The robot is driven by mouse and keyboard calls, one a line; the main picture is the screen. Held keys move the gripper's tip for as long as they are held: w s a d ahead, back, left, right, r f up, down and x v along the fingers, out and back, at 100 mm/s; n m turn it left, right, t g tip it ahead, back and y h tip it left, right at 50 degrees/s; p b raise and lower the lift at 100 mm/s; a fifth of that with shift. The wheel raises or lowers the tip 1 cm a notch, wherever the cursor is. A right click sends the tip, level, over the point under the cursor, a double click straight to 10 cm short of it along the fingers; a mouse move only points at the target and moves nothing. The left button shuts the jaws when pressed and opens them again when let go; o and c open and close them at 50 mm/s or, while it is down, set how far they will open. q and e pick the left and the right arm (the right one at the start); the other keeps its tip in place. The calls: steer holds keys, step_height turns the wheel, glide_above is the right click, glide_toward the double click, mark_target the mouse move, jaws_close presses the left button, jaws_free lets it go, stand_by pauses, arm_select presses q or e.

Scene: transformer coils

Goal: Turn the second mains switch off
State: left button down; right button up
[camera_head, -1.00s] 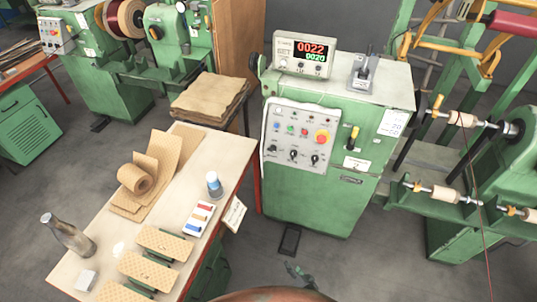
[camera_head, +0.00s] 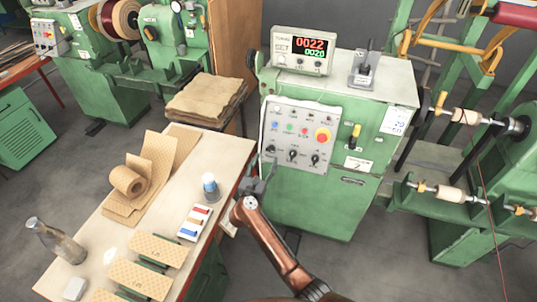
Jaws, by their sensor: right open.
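The green machine (camera_head: 315,195) in the middle carries a label with a "2" (camera_head: 357,163). Its grey control panel (camera_head: 300,122) has coloured buttons, a red emergency button on yellow (camera_head: 322,136) and a row of black rotary switches, among them a middle one (camera_head: 293,155) and a right one (camera_head: 315,160). Their lettering is too small to read, so I cannot tell which is the mains switch. My right gripper (camera_head: 266,177) is open and empty, just below the panel's lower left corner and the leftmost switch (camera_head: 270,149). My left gripper is out of view.
The wooden table (camera_head: 225,150) stands close on the left, with a blue-capped bottle (camera_head: 209,184) and a tray of coloured pieces (camera_head: 194,222) near my right arm. A counter display (camera_head: 303,50) tops the machine. Another green machine with spindles (camera_head: 455,195) stands at the right.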

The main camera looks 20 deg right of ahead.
mark_target(270, 150)
steer(key=x, duration=0.4)
steer(key=shift+w+d, duration=0.3)
steer(key=shift+w, duration=0.1)
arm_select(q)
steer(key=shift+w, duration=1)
arm_select(e)
steer(key=c, duration=0.5)
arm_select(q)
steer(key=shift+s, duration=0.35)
arm_select(e)
steer(key=c, duration=0.7)
